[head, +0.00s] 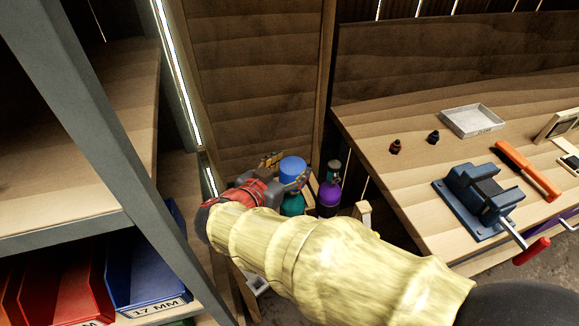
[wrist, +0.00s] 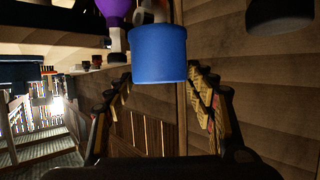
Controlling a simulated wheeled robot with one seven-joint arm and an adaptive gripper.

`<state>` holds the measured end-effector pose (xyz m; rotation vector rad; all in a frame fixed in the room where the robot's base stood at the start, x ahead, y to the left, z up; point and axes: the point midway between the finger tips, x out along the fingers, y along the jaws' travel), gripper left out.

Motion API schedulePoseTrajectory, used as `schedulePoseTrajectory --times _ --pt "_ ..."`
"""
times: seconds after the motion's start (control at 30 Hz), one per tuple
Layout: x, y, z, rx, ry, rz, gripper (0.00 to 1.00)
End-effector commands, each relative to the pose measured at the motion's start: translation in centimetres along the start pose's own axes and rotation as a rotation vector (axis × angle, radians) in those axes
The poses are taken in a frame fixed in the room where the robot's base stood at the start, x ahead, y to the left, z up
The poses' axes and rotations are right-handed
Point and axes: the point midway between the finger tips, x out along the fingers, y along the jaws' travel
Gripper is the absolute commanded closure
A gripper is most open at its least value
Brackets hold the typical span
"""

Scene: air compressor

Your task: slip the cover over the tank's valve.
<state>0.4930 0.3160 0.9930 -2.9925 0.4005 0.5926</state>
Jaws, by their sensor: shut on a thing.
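The cover is a blue round cap (head: 292,167), seen in the head view above a teal tank (head: 292,204). In the wrist view the blue cap (wrist: 159,55) is upright in line with the camera, between the fingertips. My gripper (head: 287,172) is shut on the cap, with a finger at each side; the fingers also show in the wrist view (wrist: 161,80). A pale part (wrist: 148,14) shows just behind the cap. The tank's valve is not clearly visible, and I cannot tell whether the cap is around it.
A purple tank (head: 329,196) stands right beside the teal one. At right is a workbench (head: 400,185) with a blue vise (head: 478,197), an orange tool (head: 527,170) and a white tray (head: 473,121). A metal-framed shelf (head: 75,205) with bins stands close at left.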

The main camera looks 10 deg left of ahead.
Motion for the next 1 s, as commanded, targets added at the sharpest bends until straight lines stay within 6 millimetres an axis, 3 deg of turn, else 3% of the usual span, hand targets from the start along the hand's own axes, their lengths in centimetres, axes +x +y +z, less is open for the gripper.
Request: schedulePoseTrajectory --times 0.97,1.0 --pt "1.0 0.0 2.4 0.0 0.0 0.0 0.67" --pt "1.0 0.0 2.4 0.0 0.0 0.0 0.45"
